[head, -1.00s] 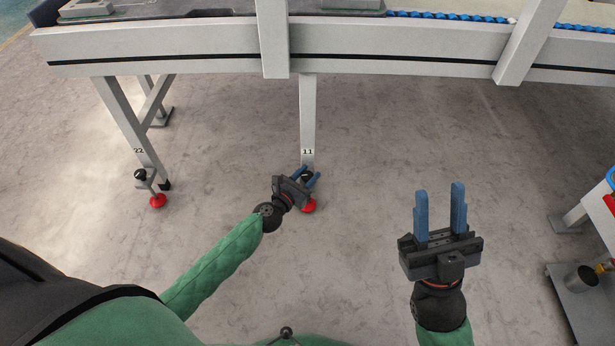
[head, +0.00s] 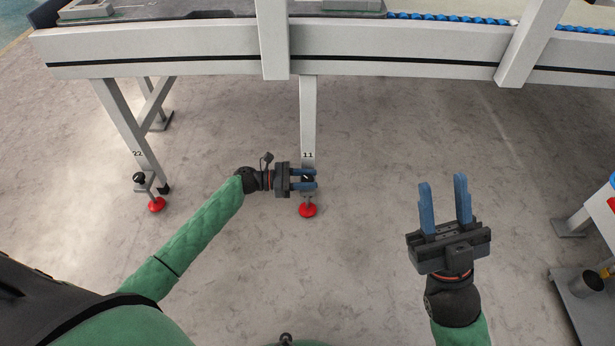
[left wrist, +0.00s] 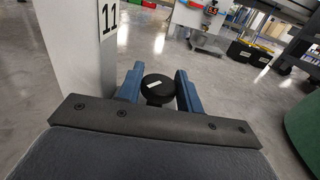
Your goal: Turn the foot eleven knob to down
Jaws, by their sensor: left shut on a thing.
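The leg marked 11 (head: 307,120) stands under the conveyor, with a red foot (head: 308,210) at its bottom. The foot eleven knob (left wrist: 158,88) is black and round with a white mark on top. In the left wrist view it sits between my blue fingers. In the head view my left gripper (head: 310,180) comes from the left, level, and its fingers largely cover the knob. My left gripper is shut on the knob. My right gripper (head: 443,184) is open and empty, well to the right of the leg, fingers pointing up in the picture.
Another leg marked 22 (head: 125,130) stands to the left, with its own black knob (head: 139,178) and red foot (head: 157,205). The conveyor beam (head: 400,55) runs overhead. A cart (head: 585,300) stands at the right edge. The floor between is clear.

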